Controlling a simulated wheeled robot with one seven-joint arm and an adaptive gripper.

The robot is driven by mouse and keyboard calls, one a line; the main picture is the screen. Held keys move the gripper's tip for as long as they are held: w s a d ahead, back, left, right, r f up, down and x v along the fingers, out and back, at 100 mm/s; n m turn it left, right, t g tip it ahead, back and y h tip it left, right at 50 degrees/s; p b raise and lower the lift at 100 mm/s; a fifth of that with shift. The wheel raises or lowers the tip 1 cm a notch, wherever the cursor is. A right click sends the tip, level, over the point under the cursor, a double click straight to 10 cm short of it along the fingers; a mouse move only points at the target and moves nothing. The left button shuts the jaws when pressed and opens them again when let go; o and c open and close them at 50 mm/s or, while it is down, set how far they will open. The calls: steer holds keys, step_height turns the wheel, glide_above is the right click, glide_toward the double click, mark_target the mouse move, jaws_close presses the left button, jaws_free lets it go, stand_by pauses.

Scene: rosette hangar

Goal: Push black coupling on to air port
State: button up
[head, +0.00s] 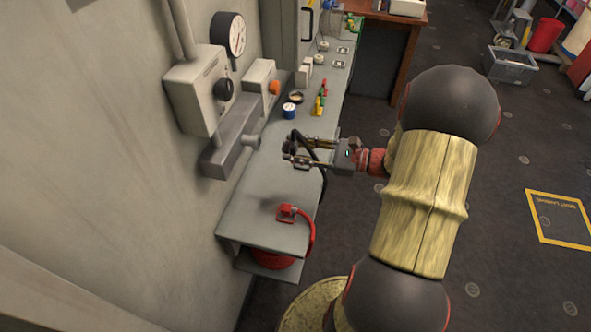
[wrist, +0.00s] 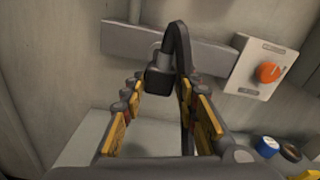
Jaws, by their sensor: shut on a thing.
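The black coupling (head: 289,147) is held between the fingertips of my gripper (head: 294,152), above the grey bench. In the wrist view the black coupling (wrist: 158,79) sits at the fingertips, and its black hose (wrist: 180,45) arches up and over to the right. My gripper (wrist: 161,86) is shut on it. The air port (head: 251,141) is a short grey stub on the wall-mounted grey rail (head: 232,146). In the head view the coupling is apart from the port, to its right. In the wrist view the coupling overlaps the rail and hides most of the port.
A red coupling (head: 287,211) with a red hose lies at the bench's near end. A grey box with an orange knob (head: 274,87) is on the wall. A blue-topped tin (head: 289,110) and yellow and red items (head: 320,103) stand farther along the bench (head: 262,190).

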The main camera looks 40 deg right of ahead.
mark_target(260, 144)
steer(key=shift+a, duration=0.1)
steer(key=shift+w, duration=0.1)
stand_by(0.4)
steer(key=shift+b+x, duration=0.4)
steer(key=shift+x, duration=2.4)
steer(key=shift+r+p, duration=0.1)
steer(key=shift+p, duration=0.45)
steer(key=shift+w+a, duration=0.35)
steer(key=shift+w, duration=0.05)
stand_by(0.7)
steer(key=o, duration=1.1)
